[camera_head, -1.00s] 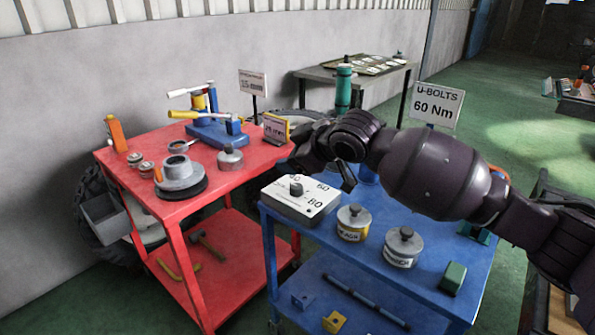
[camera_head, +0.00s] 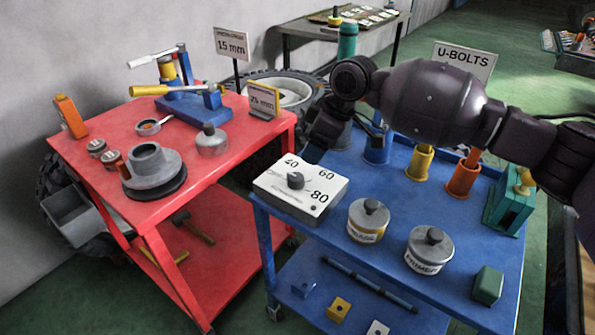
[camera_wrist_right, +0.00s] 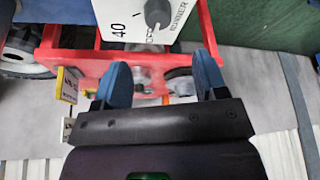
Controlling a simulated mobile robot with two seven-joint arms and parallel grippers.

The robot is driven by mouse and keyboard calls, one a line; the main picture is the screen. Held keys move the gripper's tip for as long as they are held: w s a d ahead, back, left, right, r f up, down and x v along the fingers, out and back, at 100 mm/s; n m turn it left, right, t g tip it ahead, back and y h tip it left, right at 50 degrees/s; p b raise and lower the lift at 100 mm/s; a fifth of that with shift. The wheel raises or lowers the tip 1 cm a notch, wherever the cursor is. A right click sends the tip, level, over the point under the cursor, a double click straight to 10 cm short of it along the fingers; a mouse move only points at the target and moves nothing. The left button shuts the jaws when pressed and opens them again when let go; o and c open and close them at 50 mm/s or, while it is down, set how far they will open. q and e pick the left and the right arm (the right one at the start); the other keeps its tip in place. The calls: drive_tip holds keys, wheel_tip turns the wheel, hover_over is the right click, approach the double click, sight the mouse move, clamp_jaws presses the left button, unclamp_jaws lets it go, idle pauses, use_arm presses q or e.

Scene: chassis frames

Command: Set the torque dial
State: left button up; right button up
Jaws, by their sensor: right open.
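The torque dial is a white-topped box (camera_head: 325,193) on the blue cart, marked 40, 60 and 80, with a dark round knob (camera_head: 296,180). Which mark the knob points at is too small to tell. My right gripper (camera_head: 316,150) hangs just behind the box, apart from the knob. In the right wrist view its two blue fingers (camera_wrist_right: 161,82) are spread and empty; the dial box (camera_wrist_right: 128,22) and knob (camera_wrist_right: 157,12) show at the top, beyond them. The U-BOLTS sign (camera_head: 464,62) stands behind my right arm, which hides its lower part. My left gripper is out of view.
The blue cart (camera_head: 290,222) also holds a grease tin (camera_head: 368,221), a primer tin (camera_head: 429,250), a green block (camera_head: 487,285) and coloured cups. The red cart (camera_head: 95,203) stands to the left with a blue clamp tool (camera_head: 195,107) and signs.

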sight(296, 176)
drive_tip(key=b+x, duration=0.1)
drive_tip(key=x, duration=0.8)
drive_tip(key=shift+d+b, duration=0.15)
drive_tip(key=shift+b, duration=0.25)
drive_tip(key=shift+w+a+f, duration=0.15)
drive_tip(key=shift+a+f, duration=0.15)
drive_tip(key=shift+f, duration=0.3)
drive_tip(key=c, duration=0.9)
